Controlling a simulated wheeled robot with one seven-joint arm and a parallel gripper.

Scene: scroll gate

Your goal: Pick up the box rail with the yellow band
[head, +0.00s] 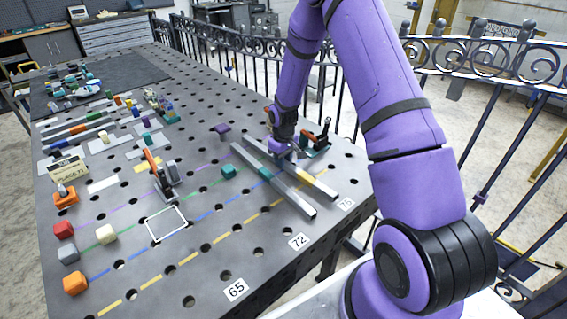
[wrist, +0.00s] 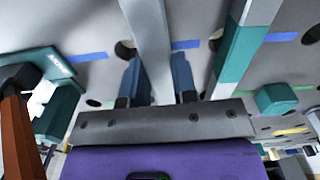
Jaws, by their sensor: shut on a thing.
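The box rail with the yellow band (head: 321,187) is a long grey bar at the right of the table in the head view. Its yellow band is near its front end. In the wrist view the grey bar (wrist: 149,40) runs between my fingers, and its band is out of that view. My gripper (head: 284,154) is shut on this rail toward its far part; the fingers (wrist: 160,88) stand on either side of it. I cannot tell whether the rail is clear of the table.
A second grey rail (head: 295,201) with a teal band lies alongside, just left; it also shows in the wrist view (wrist: 238,55). A clamp (head: 318,138) stands just beyond the rails on the right. Another clamp (head: 160,175) and a teal block (head: 229,172) are left. The front table is mostly clear.

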